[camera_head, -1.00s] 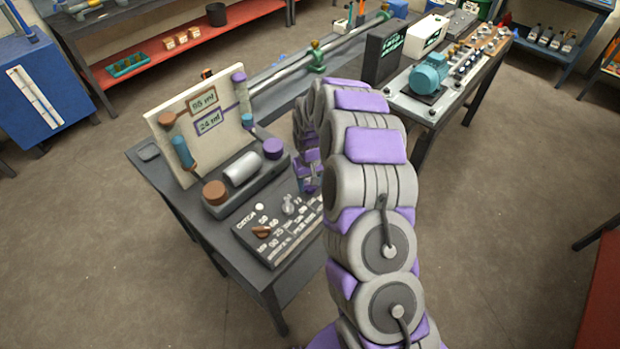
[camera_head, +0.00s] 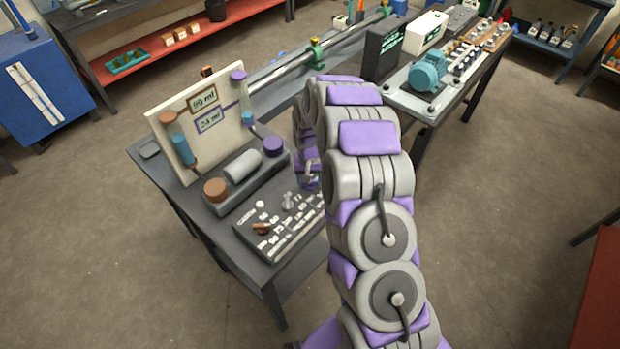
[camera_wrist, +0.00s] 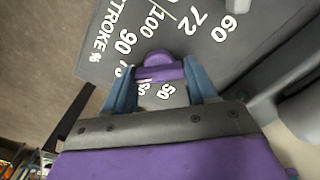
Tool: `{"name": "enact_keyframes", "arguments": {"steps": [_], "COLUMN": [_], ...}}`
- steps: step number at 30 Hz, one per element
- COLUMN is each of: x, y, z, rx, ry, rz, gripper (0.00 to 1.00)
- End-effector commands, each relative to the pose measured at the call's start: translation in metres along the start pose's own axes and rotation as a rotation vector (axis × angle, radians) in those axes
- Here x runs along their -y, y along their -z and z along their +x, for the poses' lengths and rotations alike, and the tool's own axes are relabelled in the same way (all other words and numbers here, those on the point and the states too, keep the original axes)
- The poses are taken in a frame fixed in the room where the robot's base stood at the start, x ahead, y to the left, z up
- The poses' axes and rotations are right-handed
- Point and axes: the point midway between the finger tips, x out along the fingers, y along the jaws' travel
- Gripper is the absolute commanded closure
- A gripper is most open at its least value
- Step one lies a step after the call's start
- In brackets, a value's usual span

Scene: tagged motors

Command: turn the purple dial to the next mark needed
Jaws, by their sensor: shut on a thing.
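In the wrist view the purple dial (camera_wrist: 158,72) sits on the dark panel (camera_wrist: 190,50), between the two blue fingers of my gripper (camera_wrist: 160,78), which is shut on it. White numbers around it include 100, 90, 72, 60 and 50, with the words STROKE %. A number by the left finger is partly hidden. In the head view my gripper is mostly hidden behind my arm, and the purple dial cannot be seen. A board (camera_head: 180,142) carries a brown-framed sign (camera_head: 204,98) that seems to read 90 ml and a purple-framed sign (camera_head: 209,120) reading 24 ml.
On the same panel are a brown dial (camera_head: 262,228) and a grey knob (camera_head: 287,201). A pump block with a brown cap (camera_head: 215,189) and a purple cap (camera_head: 273,145) stands behind the panel. A teal motor (camera_head: 428,72) is on the bench to the right.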

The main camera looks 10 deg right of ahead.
Motion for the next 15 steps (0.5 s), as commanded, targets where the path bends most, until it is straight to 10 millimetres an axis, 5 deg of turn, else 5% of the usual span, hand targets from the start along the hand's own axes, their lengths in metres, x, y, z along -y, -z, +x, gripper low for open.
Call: {"name": "enact_keyframes", "arguments": {"steps": [8,15], "x": [0.0001,0.0001], "y": [-0.0009,-0.0003], "z": [0.0009,0.0001], "rx": [0.004,0.002], "ry": [0.0,0.0], "rz": [0.0,-0.001], "gripper": [0.18,0.17]}}
